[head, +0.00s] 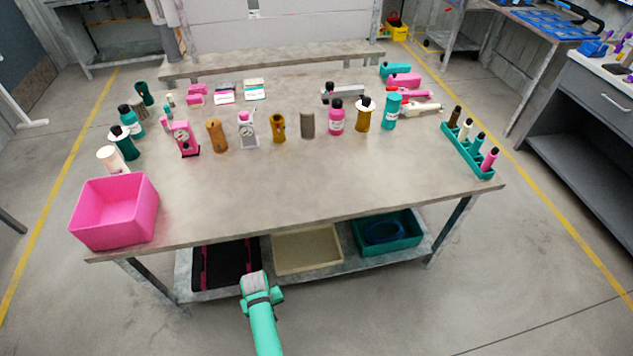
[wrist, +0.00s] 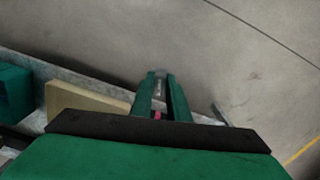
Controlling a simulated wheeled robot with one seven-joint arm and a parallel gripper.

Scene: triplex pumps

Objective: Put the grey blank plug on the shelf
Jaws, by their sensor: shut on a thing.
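In the wrist view my gripper (wrist: 162,78) has its two green fingers close together on a small grey piece, which looks like the grey blank plug (wrist: 160,86). Only a narrow strip of it shows between the fingers. In the head view my gripper end (head: 262,290) is low in front of the table, and the fingers and the held piece cannot be made out. A lower shelf (head: 190,292) runs under the table. A raised shelf (head: 270,66) runs along the table's back edge. I cannot tell which one the task means.
The lower shelf bears a black tray (head: 222,266), a beige tray (head: 306,264) and a teal tray (head: 408,243). The table (head: 320,185) has a clear front, a pink bin (head: 115,212) at left, a teal rack (head: 462,152) at right, and several bottles and cylinders behind.

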